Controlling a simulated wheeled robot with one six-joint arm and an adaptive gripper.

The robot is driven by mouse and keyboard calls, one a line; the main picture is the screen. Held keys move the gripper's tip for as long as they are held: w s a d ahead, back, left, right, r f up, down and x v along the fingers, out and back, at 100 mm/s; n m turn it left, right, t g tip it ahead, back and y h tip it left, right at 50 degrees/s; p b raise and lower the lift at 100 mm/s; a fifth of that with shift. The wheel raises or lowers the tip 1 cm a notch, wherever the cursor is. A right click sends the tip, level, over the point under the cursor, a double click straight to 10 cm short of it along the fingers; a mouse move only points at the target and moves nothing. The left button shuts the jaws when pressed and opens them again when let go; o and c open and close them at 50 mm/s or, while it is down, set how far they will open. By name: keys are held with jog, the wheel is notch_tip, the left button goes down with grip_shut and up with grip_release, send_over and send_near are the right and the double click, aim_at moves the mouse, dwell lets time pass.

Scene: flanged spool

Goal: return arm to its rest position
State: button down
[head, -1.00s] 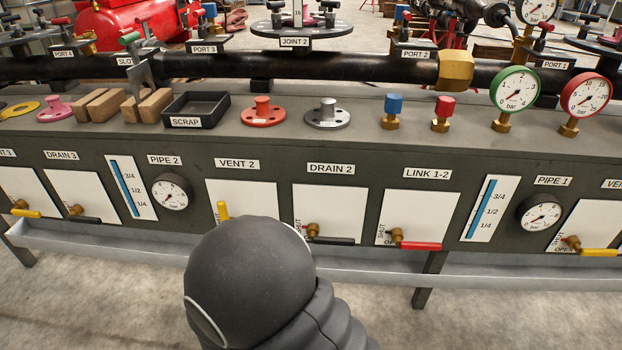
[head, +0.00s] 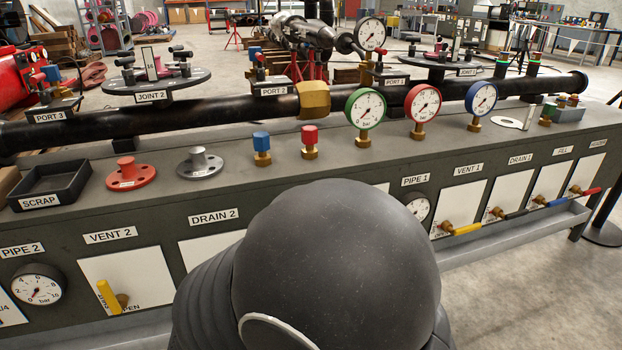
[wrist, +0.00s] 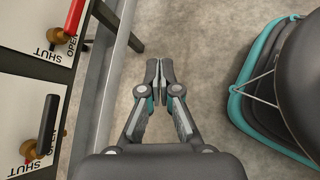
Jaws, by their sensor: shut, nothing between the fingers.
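My gripper (wrist: 159,82) shows in the wrist view with its fingers together and nothing between them. It hangs over the bare concrete floor, apart from the bench front and its tray lip on the left. In the head view the gripper is out of sight; a dark rounded link of my arm fills the lower middle and hides part of the bench front.
The bench front (head: 150,232) carries a yellow vent handle (head: 108,296). In the wrist view a red handle (wrist: 75,16) and a black handle (wrist: 47,124) stick out at left. The grey tray lip (wrist: 112,75) runs beside my gripper. Floor (wrist: 205,60) lies open below.

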jog(key=s+d+r+m+y+p, duration=0.1)
jog(key=s+d+r+m+y, duration=0.2)
jog(key=d+r+m, duration=0.7)
jog(key=s+d+r+m+g+y+p, duration=0.1)
jog(key=s+d+r+m+y, duration=0.2)
jog(key=d+r+m, duration=0.6)
jog(key=r+m+y, duration=0.1)
jog(key=m+y, duration=0.1)
jog(key=m, duration=0.1)
jog(key=shift+s+d+r+g+p, duration=0.3)
jog(key=shift+d, duration=0.05)
